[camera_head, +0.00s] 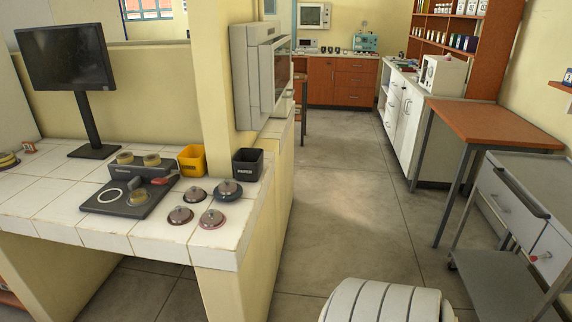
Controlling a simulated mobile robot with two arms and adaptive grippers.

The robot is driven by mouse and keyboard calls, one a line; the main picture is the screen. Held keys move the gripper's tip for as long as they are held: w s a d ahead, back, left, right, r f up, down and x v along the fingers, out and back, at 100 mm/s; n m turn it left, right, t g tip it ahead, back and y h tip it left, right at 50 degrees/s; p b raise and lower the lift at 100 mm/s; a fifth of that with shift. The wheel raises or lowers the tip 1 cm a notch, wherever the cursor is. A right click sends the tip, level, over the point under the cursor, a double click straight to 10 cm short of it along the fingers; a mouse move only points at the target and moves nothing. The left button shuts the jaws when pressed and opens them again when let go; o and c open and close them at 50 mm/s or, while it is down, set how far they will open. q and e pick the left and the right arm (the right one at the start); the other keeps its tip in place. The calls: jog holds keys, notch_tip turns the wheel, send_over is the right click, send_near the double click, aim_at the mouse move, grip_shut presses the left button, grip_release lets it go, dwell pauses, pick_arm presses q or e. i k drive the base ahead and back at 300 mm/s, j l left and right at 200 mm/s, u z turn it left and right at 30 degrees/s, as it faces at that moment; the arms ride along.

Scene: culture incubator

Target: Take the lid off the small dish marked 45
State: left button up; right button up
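Several small round dishes with knobbed lids sit together near the front right corner of the white-tiled counter (60,205). One is dark reddish-brown (181,215), one has a pinkish rim (212,219), one is grey-brown (195,195) and one is larger with a dark blue-grey rim (228,189). All look covered. Their markings are too small to read, so I cannot tell which is marked 45. Neither of my grippers is in view.
A dark device (131,196) with a ring stands left of the dishes. A yellow bin (192,160) and a black bin (248,164) stand behind them. A monitor (66,58) stands at the back left. Open floor (340,205) lies right of the counter; a metal cart (515,200) stands far right.

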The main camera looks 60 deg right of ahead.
aim_at(227, 185)
jog(key=z, duration=1.6)
jog(key=i+j+z, duration=0.15)
jog(key=z, duration=0.75)
